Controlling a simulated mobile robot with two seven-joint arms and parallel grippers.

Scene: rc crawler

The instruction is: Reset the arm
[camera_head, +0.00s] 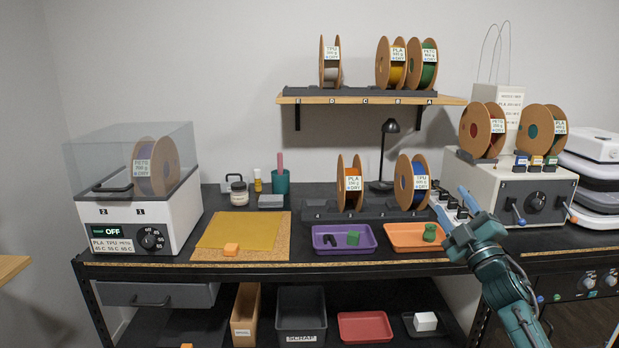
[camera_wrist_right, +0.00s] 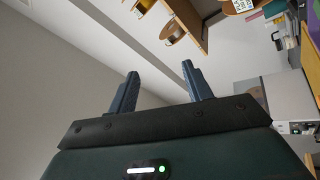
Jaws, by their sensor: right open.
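My right arm comes in from the lower right in the head view. Its teal gripper (camera_head: 450,198) is raised in front of the right end of the bench, with its fingers pointing up and left. In the right wrist view my right gripper (camera_wrist_right: 160,70) has its two fingers well apart and nothing between them. Behind them are the wall and, higher up, the wooden shelf, seen tilted. In the head view the gripper partly covers the beige machine (camera_head: 535,185) and the small dark-capped parts at its left. My left arm and gripper are not in view.
An orange tray (camera_head: 400,238) with a green piece lies just left of my arm. A purple tray (camera_head: 326,239) and spools on a dark rack (camera_head: 320,214) stand further left. A lidded dryer (camera_head: 150,212) stands at the far left. Wall shelf (camera_head: 365,99) holds spools.

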